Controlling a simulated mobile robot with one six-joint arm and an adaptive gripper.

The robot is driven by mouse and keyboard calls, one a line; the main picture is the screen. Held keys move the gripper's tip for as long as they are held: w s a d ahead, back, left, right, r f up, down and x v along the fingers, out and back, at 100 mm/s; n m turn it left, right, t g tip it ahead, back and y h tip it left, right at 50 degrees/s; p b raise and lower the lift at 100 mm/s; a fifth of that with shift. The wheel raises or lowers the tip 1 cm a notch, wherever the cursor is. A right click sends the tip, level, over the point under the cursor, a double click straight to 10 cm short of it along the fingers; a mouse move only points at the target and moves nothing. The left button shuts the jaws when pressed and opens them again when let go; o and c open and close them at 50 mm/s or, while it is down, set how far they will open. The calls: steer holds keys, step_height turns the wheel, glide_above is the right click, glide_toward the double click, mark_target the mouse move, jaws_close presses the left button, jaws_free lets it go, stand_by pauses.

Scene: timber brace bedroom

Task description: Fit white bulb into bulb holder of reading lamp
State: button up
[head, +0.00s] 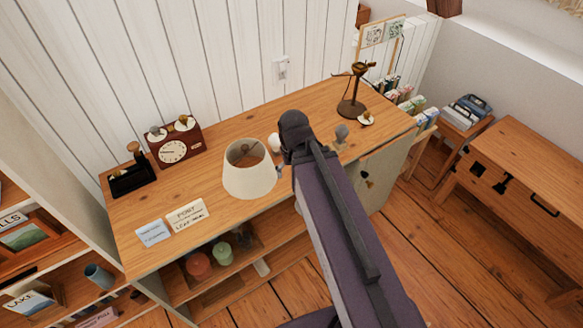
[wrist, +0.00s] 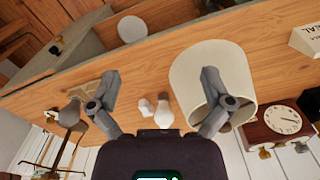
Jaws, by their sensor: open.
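The white bulb (wrist: 163,110) stands on the desk top in the wrist view, between my open fingers in the picture and apart from them. A smaller whitish bulb (wrist: 146,107) is just left of it. A white bulb (head: 274,142) also shows beside my arm in the head view. The dark reading lamp (head: 352,104) stands at the back right of the desk, its holder (head: 359,69) at the top; no bulb is clear in it. My gripper (wrist: 161,78) is open and empty above the desk. My arm hides it in the head view.
A cream lampshade (head: 250,178) stands left of my arm. A grey bulb (head: 341,133) is on its right. A clock (head: 173,150), black tray (head: 130,178) and cards (head: 187,214) occupy the desk's left. Bare wood shows along the back middle.

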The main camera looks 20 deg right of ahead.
steer(key=r+m+p, duration=0.2)
steer(key=m, duration=0.3)
glide_above(275, 137)
steer(key=shift+a, duration=0.25)
steer(key=shift+f, duration=0.15)
step_height(275, 137, down, 8)
steer(key=b, duration=0.8)
steer(key=shift+f+b, duration=0.25)
steer(key=shift+b, duration=0.1)
steer(key=shift+w+d+f+b, duration=0.1)
steer(key=shift+d+f+b, duration=0.05)
steer(key=shift+f+b, duration=1.15)
steer(key=shift+d+f+b, duration=0.15)
steer(key=shift+f+b, duration=1.15)
